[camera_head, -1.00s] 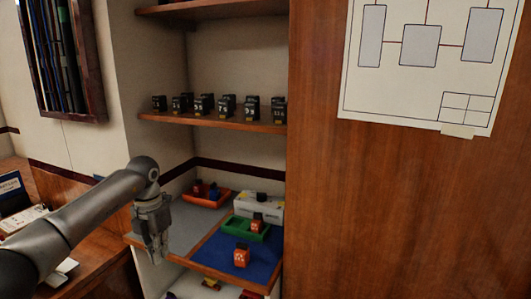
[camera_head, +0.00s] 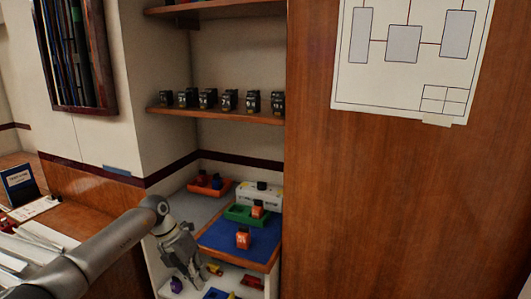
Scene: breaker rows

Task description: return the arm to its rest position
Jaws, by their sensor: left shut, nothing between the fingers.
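My left arm comes in from the lower left. Its gripper (camera_head: 197,275) is shut and empty, pointing down in front of the shelf unit's lower left part. It is apart from the blue mat (camera_head: 225,238), which lies to its upper right. My right gripper does not show. An orange breaker block (camera_head: 243,238) stands on the blue mat. Another orange block (camera_head: 257,208) is at the green tray (camera_head: 238,216). A row of black breakers (camera_head: 229,100) stands on the middle shelf (camera_head: 222,114).
An orange tray (camera_head: 210,187) with small items and a white box (camera_head: 268,195) sit behind the mat. Small coloured parts, one yellow (camera_head: 215,269), lie on a lower shelf. A desk with a blue booklet (camera_head: 20,187) is at left. A wooden panel (camera_head: 400,200) fills the right.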

